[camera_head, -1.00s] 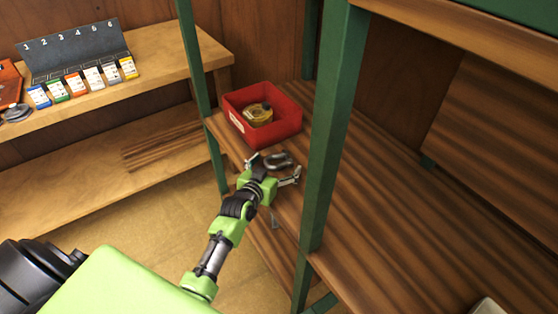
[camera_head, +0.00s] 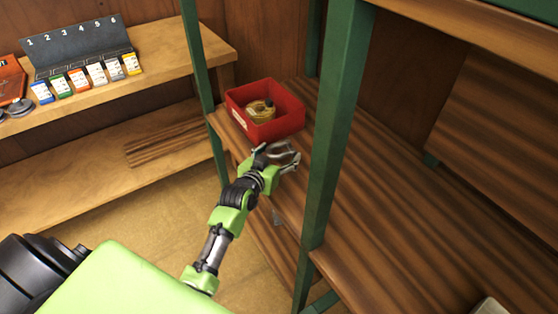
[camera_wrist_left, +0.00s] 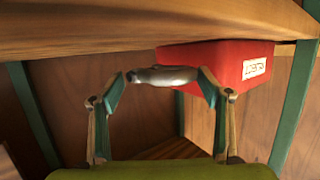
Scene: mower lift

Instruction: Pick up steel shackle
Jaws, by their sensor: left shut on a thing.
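The steel shackle (camera_wrist_left: 165,75) is a grey curved metal piece. In the left wrist view it lies between the two fingertips of my left gripper (camera_wrist_left: 166,78), which is shut on it. In the head view my left gripper (camera_head: 277,155) is over the front left of the wooden shelf, just in front of the red bin. The shackle is partly hidden by the fingers there. I cannot tell whether it touches the shelf. My right gripper is not in view.
The red bin (camera_head: 285,124) holds a yellowish round item (camera_head: 260,110). A green post (camera_head: 330,150) stands right of my left gripper. A bench at left carries a numbered rack (camera_head: 75,48) with several coloured cards. The shelf right of the post is mostly clear.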

